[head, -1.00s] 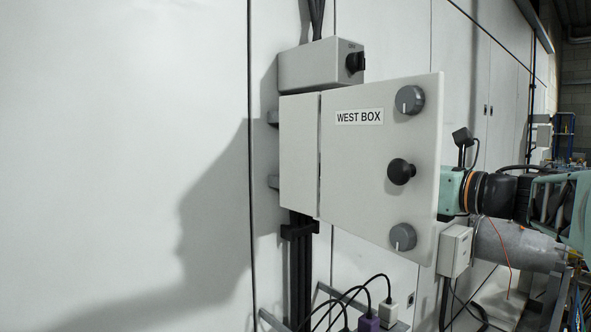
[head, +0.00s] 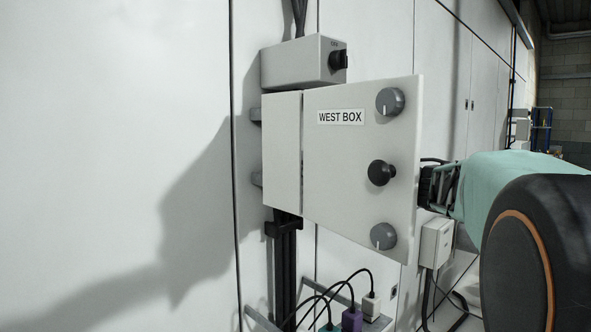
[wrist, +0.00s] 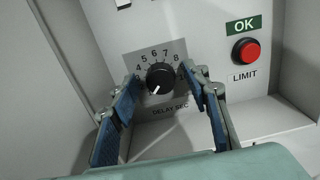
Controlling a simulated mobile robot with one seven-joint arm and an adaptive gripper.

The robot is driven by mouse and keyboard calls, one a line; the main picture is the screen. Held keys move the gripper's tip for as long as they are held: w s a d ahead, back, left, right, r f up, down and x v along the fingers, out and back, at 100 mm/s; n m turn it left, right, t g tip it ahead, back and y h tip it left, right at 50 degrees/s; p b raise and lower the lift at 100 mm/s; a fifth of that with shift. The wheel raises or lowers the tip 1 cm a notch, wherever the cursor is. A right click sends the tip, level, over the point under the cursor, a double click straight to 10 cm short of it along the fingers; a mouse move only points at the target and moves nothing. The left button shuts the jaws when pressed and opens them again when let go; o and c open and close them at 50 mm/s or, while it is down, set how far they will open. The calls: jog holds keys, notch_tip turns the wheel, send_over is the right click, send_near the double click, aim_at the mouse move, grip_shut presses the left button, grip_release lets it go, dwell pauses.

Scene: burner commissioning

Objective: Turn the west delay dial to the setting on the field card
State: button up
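The west box shows in the head view with its door (head: 350,150), labelled WEST BOX, swung open toward me. In the wrist view the delay dial (wrist: 160,78) is a black round knob on a grey scale above the words DELAY SEC. Its white pointer line points down and slightly left. Numbers from about 4 to 8 are readable; the fingers partly cover the scale's lower sides. My gripper (wrist: 161,74) is open, one finger on each side of the dial, with gaps visible. In the head view the door hides my fingertips. No field card shows.
Beside the dial is a red button (wrist: 246,50) with a green OK label above and LIMIT below. The box's side walls and lower ledge are close to my fingers. A switch box (head: 300,62) sits on top. Cables and plugs (head: 352,318) are below.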

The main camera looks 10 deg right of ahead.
jog(key=c, duration=1.1)
